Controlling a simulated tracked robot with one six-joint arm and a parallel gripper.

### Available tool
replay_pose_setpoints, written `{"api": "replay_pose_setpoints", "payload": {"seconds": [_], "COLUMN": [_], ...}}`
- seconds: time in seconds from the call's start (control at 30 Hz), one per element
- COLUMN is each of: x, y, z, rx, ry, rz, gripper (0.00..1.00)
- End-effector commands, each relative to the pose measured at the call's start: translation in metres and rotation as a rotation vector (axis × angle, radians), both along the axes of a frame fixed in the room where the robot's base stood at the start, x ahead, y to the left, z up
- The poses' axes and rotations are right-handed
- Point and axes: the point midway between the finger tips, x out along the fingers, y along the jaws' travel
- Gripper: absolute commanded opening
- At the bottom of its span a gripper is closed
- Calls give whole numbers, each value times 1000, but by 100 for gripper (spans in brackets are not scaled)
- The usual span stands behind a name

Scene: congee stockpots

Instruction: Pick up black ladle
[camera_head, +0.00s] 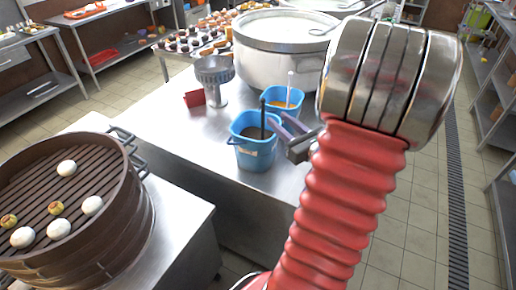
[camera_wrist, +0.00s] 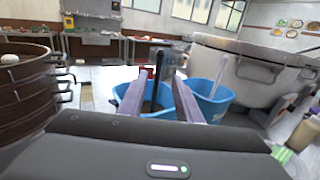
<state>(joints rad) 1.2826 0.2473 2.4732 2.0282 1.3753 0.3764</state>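The black ladle (camera_head: 263,118) stands in the nearer blue bucket (camera_head: 252,152), its dark handle sticking up above the rim. Its bowl is hidden inside the bucket. My gripper (camera_head: 277,119) is over the right side of this bucket, just right of the handle, with its fingers spread. In the wrist view, the ladle handle (camera_wrist: 156,84) rises between the two fingers of my gripper (camera_wrist: 160,76) and seems to lie beyond or close to the tips. I cannot tell whether it touches them. Nothing is held.
A second blue bucket (camera_head: 283,99) with a pale-handled utensil stands right behind. A large steel pot (camera_head: 270,68) is farther back. A metal stand (camera_head: 214,80) and red block (camera_head: 194,98) are to the left. A steamer (camera_head: 120,235) with buns is at the lower left.

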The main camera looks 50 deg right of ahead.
Motion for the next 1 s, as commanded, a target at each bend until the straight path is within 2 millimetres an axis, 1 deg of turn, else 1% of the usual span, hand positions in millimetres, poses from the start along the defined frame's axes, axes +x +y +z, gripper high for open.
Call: {"api": "replay_pose_setpoints", "payload": {"seconds": [0.5, 0.6, 0.7, 1.0], "x": [63, 72, 76, 76], "y": [-12, -14, -15, -15], "z": [0, 0, 0, 0], "rx": [-1, -1, 0, -1], "ry": [-1, 0, 0, 0], "rz": [4, 3, 1, 1], "gripper": [31, 31, 31, 31]}}
